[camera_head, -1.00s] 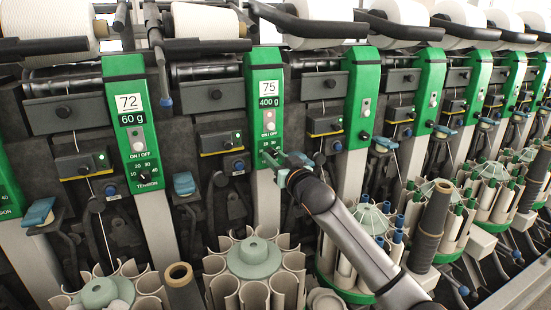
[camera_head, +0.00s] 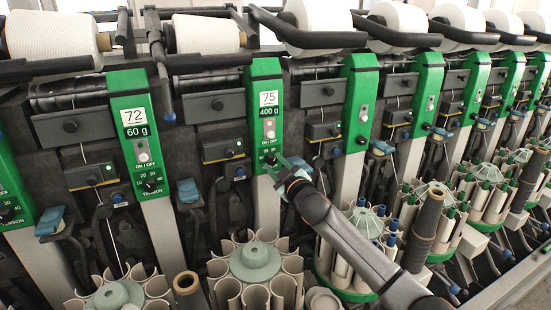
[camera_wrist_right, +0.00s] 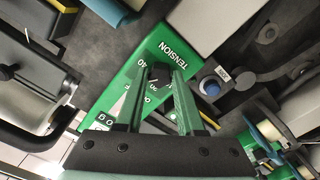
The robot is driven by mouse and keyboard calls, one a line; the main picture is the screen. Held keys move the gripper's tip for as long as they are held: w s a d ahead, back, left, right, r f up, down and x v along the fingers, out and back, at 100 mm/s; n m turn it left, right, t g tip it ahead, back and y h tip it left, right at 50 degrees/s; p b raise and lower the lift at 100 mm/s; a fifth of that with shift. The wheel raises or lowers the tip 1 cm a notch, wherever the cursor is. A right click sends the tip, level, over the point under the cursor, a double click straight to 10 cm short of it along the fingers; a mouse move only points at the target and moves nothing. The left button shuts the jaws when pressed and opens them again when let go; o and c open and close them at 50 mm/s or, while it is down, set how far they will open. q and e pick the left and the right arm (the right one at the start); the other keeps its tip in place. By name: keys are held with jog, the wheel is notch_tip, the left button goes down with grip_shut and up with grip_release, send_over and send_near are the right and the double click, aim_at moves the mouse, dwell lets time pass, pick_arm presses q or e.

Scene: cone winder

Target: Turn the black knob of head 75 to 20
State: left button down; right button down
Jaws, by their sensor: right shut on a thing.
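The green panel of head 75 (camera_head: 265,100), labelled 75 and 400 g, stands near the middle of the head view. Its black knob (camera_head: 271,160) is low on the panel, partly covered by my right gripper (camera_head: 277,168). In the right wrist view, the two green fingers of my right gripper (camera_wrist_right: 160,78) reach to the panel and are shut around the knob (camera_wrist_right: 157,86), one on each side. A small white mark shows at the knob. The word TENSION and parts of the scale show around it; the exact setting cannot be read. My left gripper is not in view.
The head 72 panel (camera_head: 141,130) with its own knob (camera_head: 150,187) stands to the left. A bobbin magazine (camera_head: 255,262) stands below head 75.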

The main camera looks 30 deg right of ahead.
jog(key=shift+r+n+p, duration=0.15)
jog(key=shift+n+p, duration=0.3)
jog(key=shift+n, duration=0.45)
jog(key=n+p, duration=0.1)
jog(key=n, duration=0.2)
jog(key=shift+n+p, duration=0.3)
jog(key=shift+n, duration=0.1)
jog(key=n+p, duration=0.1)
jog(key=n, duration=0.1)
jog(key=shift+n, duration=0.3)
jog(key=shift+n+p, duration=0.45)
jog(key=shift+n, duration=1.25)
jog(key=c, duration=0.5)
grip_release()
